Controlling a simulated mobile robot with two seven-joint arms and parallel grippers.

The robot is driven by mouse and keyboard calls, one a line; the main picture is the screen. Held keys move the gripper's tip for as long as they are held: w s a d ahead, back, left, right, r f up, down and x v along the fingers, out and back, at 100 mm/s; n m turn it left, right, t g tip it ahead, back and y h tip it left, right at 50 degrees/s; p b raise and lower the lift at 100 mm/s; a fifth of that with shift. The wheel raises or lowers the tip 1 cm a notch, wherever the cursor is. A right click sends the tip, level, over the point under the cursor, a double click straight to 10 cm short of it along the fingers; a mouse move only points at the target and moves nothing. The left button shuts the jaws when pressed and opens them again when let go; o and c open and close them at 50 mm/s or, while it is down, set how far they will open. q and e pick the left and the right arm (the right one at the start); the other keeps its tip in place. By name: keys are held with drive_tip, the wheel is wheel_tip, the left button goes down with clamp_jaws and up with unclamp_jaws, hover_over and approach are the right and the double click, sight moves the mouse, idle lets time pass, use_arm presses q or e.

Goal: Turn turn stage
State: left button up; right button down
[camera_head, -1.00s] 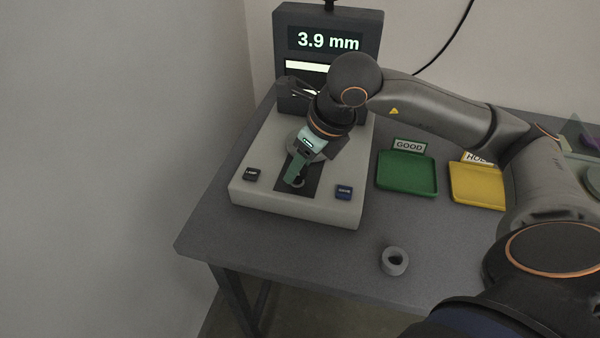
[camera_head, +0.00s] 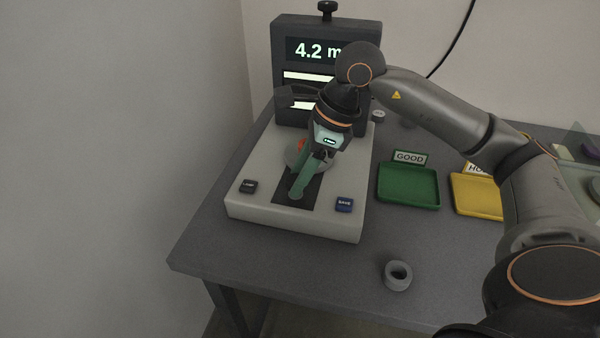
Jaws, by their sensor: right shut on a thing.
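The measuring device (camera_head: 250,208) is a pale box with a dark upright display (camera_head: 281,28) at its back, reading "4.2 m" with the rest covered by my arm. The turn stage (camera_head: 292,163) shows as a grey round part with an orange spot on the box top, partly hidden by my gripper. My right gripper (camera_head: 305,178) points down over it, shut on the stage; its exact contact is hard to see. A green bar-like part reaches down over the dark slot (camera_head: 312,192). My left gripper is not in view.
A green GOOD tray (camera_head: 408,187) and a yellow tray (camera_head: 478,195) stand right. A grey ring (camera_head: 398,275) lies on the table (camera_head: 320,275) in front, with free surface around it.

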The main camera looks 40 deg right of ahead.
idle(0.4)
drive_tip(key=shift+c, duration=1.8)
unclamp_jaws()
drive_tip(key=shift+r, duration=0.15)
drive_tip(key=p+v, duration=0.2)
drive_tip(key=v, duration=1)
drive_tip(key=shift+d, duration=0.15)
drive_tip(key=shift+r, duration=0.1)
